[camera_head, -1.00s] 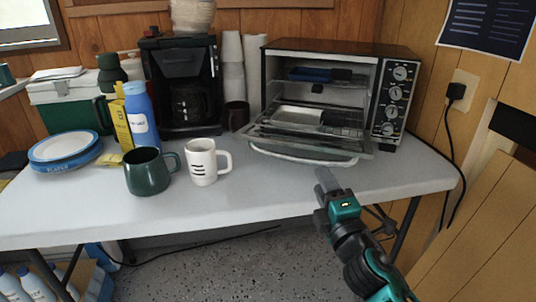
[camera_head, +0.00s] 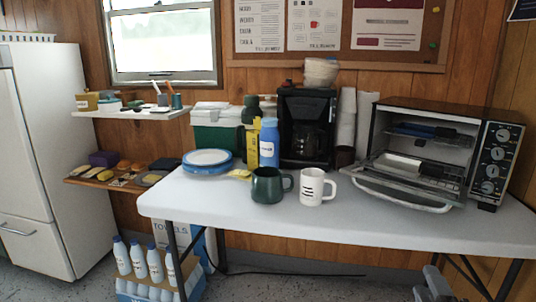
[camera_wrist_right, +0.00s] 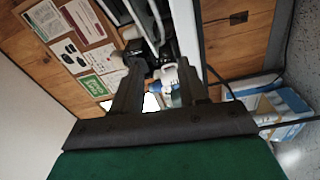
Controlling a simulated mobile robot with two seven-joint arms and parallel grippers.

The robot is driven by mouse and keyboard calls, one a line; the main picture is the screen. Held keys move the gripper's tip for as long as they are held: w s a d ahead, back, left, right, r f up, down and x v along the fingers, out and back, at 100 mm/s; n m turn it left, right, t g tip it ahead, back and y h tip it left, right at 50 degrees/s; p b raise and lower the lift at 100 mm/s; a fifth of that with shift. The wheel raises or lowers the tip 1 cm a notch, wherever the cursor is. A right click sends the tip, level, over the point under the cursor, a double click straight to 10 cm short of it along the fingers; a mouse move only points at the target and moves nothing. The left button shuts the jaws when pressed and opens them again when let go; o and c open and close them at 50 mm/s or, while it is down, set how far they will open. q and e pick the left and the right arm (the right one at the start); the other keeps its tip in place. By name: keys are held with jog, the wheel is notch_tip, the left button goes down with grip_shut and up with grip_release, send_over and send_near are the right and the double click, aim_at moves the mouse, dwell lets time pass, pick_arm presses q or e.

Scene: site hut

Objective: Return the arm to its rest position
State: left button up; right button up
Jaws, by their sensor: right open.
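My right gripper (camera_head: 432,286) shows at the bottom edge of the head view, low in front of the white table (camera_head: 400,222) and below its top. In the right wrist view my right gripper (camera_wrist_right: 160,88) has its two dark fingers apart with nothing held between them. Beyond the fingers, the wrist view shows a tilted view of the wall and table area. Most of my right arm is outside the head view. My left gripper is in neither view.
The table holds a toaster oven (camera_head: 440,103) with its door down, a coffee maker (camera_head: 306,130), a green mug (camera_head: 268,186), a white mug (camera_head: 312,188) and blue-rimmed plates (camera_head: 207,160). A fridge (camera_head: 45,150) stands left. Bottles (camera_head: 139,258) sit below the table.

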jog(key=s+a+f+m+g+y, duration=0.3)
jog(key=s+a+f+m, duration=0.2)
jog(key=a+f, duration=0.25)
jog(key=s+a+f+m+g+y, duration=0.3)
jog(key=s+a+f+m+g, duration=0.1)
jog(key=a+f+m, duration=0.3)
pick_arm(q)
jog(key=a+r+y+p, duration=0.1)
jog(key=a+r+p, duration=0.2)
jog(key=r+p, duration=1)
jog(key=p, duration=0.6)
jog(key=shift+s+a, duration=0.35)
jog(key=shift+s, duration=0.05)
pick_arm(e)
jog(key=s+d+r, duration=0.2)
jog(key=s+r, duration=0.1)
jog(key=r, duration=0.8)
jog(key=shift+s, duration=0.4)
